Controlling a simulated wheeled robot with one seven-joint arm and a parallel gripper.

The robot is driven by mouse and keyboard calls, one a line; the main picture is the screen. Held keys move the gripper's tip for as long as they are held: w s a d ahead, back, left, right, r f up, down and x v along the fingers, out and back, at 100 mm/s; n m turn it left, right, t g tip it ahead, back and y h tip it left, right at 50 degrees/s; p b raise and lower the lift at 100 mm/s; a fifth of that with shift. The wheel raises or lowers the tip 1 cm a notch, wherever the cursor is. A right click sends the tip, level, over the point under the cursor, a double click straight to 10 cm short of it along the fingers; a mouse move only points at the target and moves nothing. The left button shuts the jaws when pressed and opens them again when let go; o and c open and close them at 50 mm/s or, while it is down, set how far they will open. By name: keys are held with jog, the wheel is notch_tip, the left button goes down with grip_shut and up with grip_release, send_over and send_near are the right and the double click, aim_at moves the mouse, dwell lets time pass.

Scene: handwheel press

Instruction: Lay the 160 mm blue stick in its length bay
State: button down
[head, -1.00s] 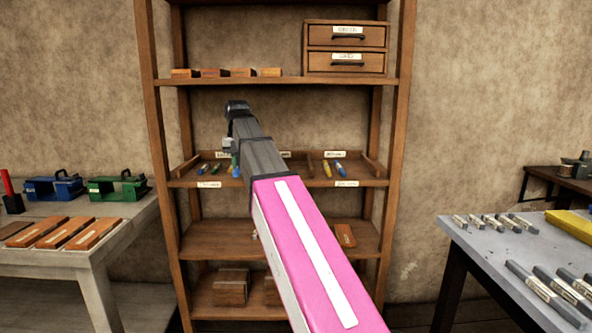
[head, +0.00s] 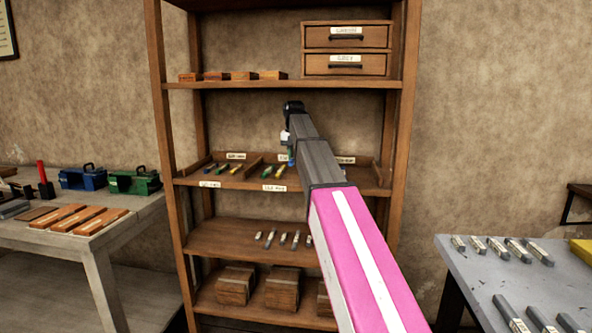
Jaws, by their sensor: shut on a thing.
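My gripper (head: 290,153) is seen from behind at the end of my raised arm, in front of the middle shelf (head: 320,185). It is shut on a small blue thing, taken as the blue stick (head: 291,163); only a short bit shows below the jaws, and its length cannot be read. The shelf is split by low wooden dividers into bays with white labels, too small to read. Short coloured sticks lie in the left bay (head: 223,169) and in the bay beside it (head: 267,170). My arm hides part of the bays on the right.
Orange blocks (head: 230,76) and two drawers (head: 346,50) are on the shelf above. Grey sticks (head: 283,240) and wooden blocks (head: 236,284) are below. A bench (head: 95,245) stands at left, a grey table (head: 470,285) at right. Rack uprights flank the shelf.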

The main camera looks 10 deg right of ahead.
send_near(296, 174)
jog(key=shift+s, duration=0.1)
jog(key=f, duration=0.2)
jog(key=shift+s+a+f, duration=0.1)
jog(key=shift+s+f, duration=0.2)
jog(key=shift+s, duration=0.1)
jog(key=shift+f, duration=1.95)
jog(key=shift+w+f, duration=0.25)
jog(key=shift+f, duration=0.05)
jog(key=shift+f, duration=0.1)
jog(key=c, duration=1.1)
grip_release()
jog(key=shift+r, duration=3.85)
